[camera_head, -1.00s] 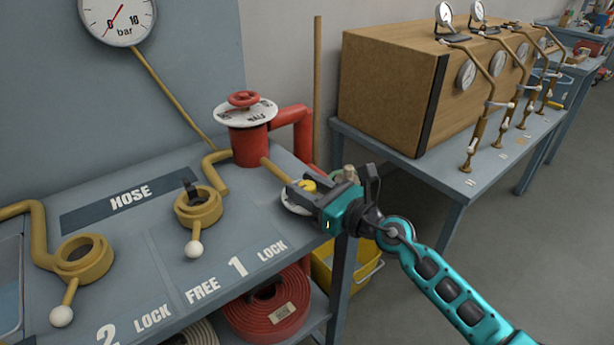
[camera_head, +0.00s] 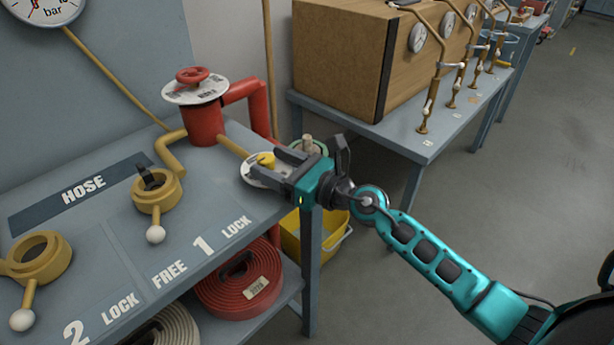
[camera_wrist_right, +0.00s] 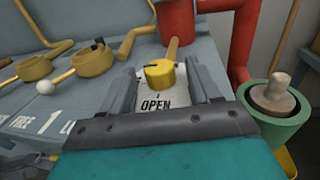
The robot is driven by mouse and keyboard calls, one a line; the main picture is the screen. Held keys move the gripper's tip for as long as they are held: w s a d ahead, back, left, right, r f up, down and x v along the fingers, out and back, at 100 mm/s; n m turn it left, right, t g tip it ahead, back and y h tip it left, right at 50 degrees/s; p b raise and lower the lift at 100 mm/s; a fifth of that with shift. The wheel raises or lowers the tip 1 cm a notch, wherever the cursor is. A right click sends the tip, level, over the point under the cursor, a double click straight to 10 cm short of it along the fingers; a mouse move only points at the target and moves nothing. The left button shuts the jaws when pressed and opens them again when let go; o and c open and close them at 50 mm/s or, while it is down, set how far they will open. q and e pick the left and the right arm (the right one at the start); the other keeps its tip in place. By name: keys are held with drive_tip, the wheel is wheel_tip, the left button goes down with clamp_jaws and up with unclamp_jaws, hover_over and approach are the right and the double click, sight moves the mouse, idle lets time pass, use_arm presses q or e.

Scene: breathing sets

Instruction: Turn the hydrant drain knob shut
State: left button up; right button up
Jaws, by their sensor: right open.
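The drain knob is a small yellow knob (camera_head: 266,159) on a round white plate (camera_head: 252,178) at the right end of the bench, beside the red hydrant (camera_head: 206,122). In the right wrist view the yellow knob (camera_wrist_right: 160,73) sits ahead, between the fingers, with the word OPEN on the plate in front of it. My right gripper (camera_head: 278,162) is open, its fingers reaching over the plate on either side of the knob. In the wrist view the gripper (camera_wrist_right: 163,85) shows a gap on both sides of the knob. My left gripper is not in view.
A red wheel (camera_head: 192,75) tops the hydrant, and a red pipe (camera_head: 245,90) runs behind the knob. A green cylinder with a wooden plug (camera_wrist_right: 278,105) stands close on the right. Brass couplings (camera_head: 157,192) lie left. A yellow bucket (camera_head: 318,240) stands below.

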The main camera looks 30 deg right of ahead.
use_arm(q)
drive_tip(key=b, duration=0.1)
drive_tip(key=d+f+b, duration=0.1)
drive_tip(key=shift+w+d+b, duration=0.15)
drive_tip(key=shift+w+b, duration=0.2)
drive_tip(key=shift+b, duration=0.05)
use_arm(e)
drive_tip(key=v, duration=1)
drive_tip(key=shift+s+d, duration=0.15)
drive_tip(key=shift+s, duration=0.1)
